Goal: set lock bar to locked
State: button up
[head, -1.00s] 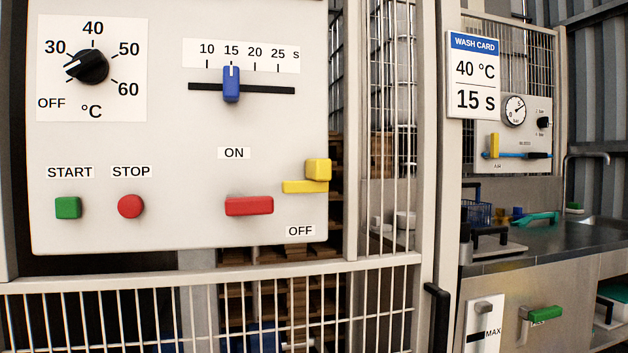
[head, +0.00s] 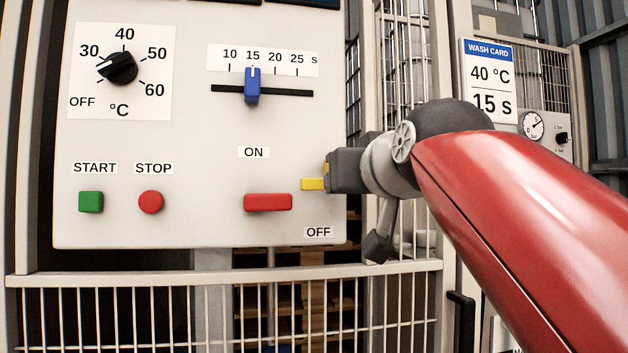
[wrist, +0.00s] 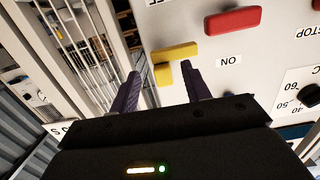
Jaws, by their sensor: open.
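A yellow bar (head: 312,184) with a raised end block sits at the right edge of the grey control panel; no label names it as the lock bar. My gripper (head: 333,172) is at this bar's right end in the head view and hides most of the block. In the wrist view the bar (wrist: 178,51) lies just beyond the fingers, and its yellow block (wrist: 163,74) appears between the two dark fingertips of my gripper (wrist: 164,78). The fingers are apart. I cannot tell whether either touches the block.
A red handle (head: 268,202) sits left of the yellow bar, between the ON and OFF labels. A blue slider (head: 252,86), black dial (head: 118,67), green START button (head: 90,202) and red STOP button (head: 151,202) share the panel. A wire fence (head: 220,310) runs below.

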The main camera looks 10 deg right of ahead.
aim_at(323, 174)
jog(key=shift+t, duration=0.5)
jog(key=w+r, duration=0.1)
jog(key=w, duration=0.1)
jog(key=w+r, duration=0.1)
jog(key=w, duration=0.2)
jog(key=w+r+p, duration=0.1)
jog(key=w, duration=0.1)
jog(key=shift+w+r, duration=0.15)
jog(key=shift+w, duration=0.15)
jog(key=shift+c, duration=0.2)
grip_shut()
